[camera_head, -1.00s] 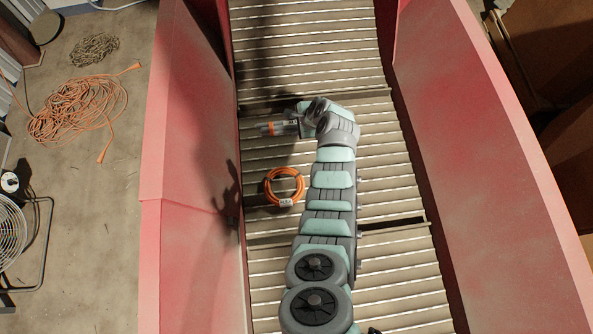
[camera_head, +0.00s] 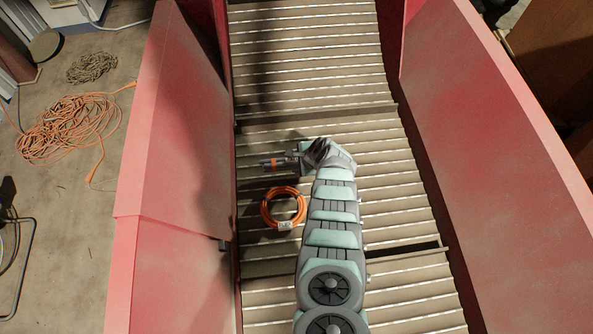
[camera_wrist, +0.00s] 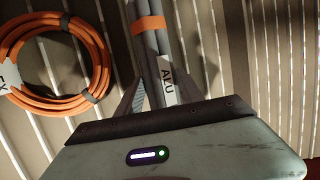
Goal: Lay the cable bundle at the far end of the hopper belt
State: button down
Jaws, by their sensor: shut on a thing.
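The held cable bundle (camera_head: 271,164) is a short, straight grey bundle with an orange band, above the roller belt (camera_head: 310,70). In the wrist view, this grey bundle (camera_wrist: 151,48) carries a white label reading "ALU". My gripper (camera_head: 298,158) is shut on it at the labelled end; its fingers also show in the wrist view (camera_wrist: 152,92). The bundle points left in the head view. The gap beneath it cannot be judged. The belt runs on to the top of the head view, where its surface is bare.
An orange cable coil (camera_head: 283,207) with a white tag lies on the belt just below the bundle in the head view. High red walls (camera_head: 170,130) (camera_head: 480,130) flank the belt. Loose cables (camera_head: 65,130) lie on the floor outside, at left.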

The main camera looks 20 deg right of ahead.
aim_at(297, 167)
notch_tip(297, 167, down, 4)
jog(key=b, duration=0.4)
jog(key=shift+f, duration=0.2)
jog(key=shift+r, duration=0.15)
jog(key=c, duration=0.7)
grip_release()
jog(key=shift+c, duration=0.2)
jog(key=shift+r+p, duration=0.2)
jog(key=shift+p, duration=0.2)
jog(key=p+v, duration=1)
jog(key=v, duration=0.1)
jog(key=shift+s+r, duration=0.2)
jog(key=shift+r, duration=0.05)
